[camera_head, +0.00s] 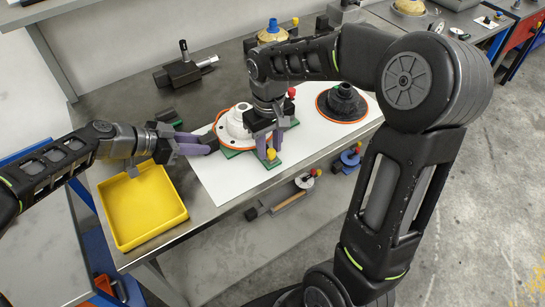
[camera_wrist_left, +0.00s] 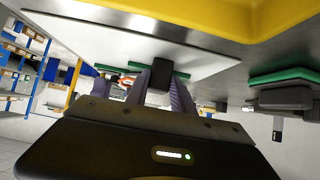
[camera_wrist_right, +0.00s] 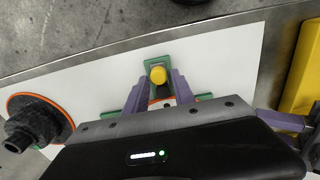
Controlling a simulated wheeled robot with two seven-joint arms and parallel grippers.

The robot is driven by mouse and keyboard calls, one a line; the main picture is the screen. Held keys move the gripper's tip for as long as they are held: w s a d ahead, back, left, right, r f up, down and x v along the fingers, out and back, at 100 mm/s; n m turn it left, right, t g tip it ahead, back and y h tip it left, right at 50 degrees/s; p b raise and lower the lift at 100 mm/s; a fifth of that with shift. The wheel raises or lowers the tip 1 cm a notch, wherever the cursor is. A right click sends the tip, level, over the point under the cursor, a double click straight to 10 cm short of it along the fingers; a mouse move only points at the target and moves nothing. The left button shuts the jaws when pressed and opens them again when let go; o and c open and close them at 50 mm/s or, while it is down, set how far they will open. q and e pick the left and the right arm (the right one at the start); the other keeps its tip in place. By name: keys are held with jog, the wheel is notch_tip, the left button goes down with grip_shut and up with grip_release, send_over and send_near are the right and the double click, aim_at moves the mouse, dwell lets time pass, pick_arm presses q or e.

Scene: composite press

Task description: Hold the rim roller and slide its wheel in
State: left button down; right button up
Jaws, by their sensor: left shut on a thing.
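A white round part with an orange rim (camera_head: 233,127) lies on green supports on the white sheet. My left gripper (camera_head: 203,144) is shut on a dark block at the left edge of that part; the dark block (camera_wrist_left: 160,82) shows between its fingers in the left wrist view. My right gripper (camera_head: 270,145) points down at the part's front edge. Its fingers stand apart around a yellow knob (camera_wrist_right: 158,75) on a green base (camera_wrist_right: 156,62); I cannot tell whether they touch it. I cannot make out which piece is the rim roller or its wheel.
A black round part with an orange rim (camera_head: 341,102) lies to the right on the white sheet (camera_head: 225,181). A yellow tray (camera_head: 143,207) stands at the left front. A dark clamp-like tool (camera_head: 185,70) lies behind. Several small tools lie on the shelf below.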

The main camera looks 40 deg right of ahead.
aim_at(270, 149)
jog(key=o, duration=0.3)
notch_tip(270, 149, up, 12)
dwell(0.7)
dwell(0.3)
pick_arm(q)
jog(key=c, duration=1)
grip_release()
jog(key=v, duration=1.2)
jog(key=shift+f, duration=0.1)
